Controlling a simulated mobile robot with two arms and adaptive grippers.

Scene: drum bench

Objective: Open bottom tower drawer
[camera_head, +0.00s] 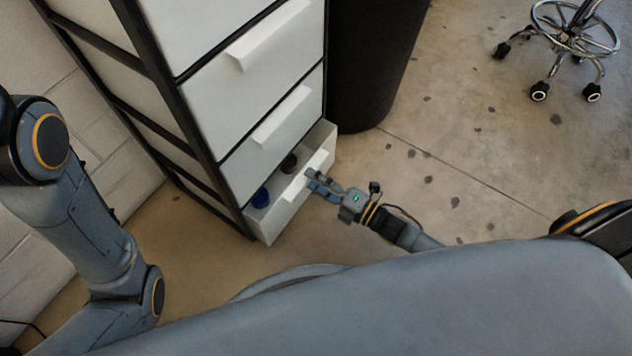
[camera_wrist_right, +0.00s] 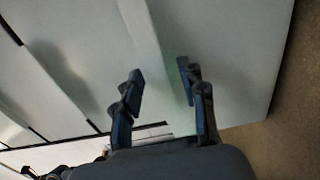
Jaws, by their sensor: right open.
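The drawer tower (camera_head: 225,110) is white with a black frame. Its bottom drawer (camera_head: 287,208) stands pulled out from the frame, and its inside shows from above. My right gripper (camera_head: 313,181) is at the front of this drawer, by its handle. In the right wrist view, the gripper's two fingers (camera_wrist_right: 160,85) are apart, with the pale handle ridge (camera_wrist_right: 148,42) running down between them. Whether the fingers touch the handle is unclear. My left arm shows at the left, but its gripper is out of the picture.
A blue round item (camera_head: 261,197) and a dark item (camera_head: 289,162) lie in the bottom drawer. The drawers above are shut. A black cylinder (camera_head: 372,60) stands beside the tower. A wheeled stool (camera_head: 565,40) is at the top right. The floor (camera_head: 450,165) between is clear.

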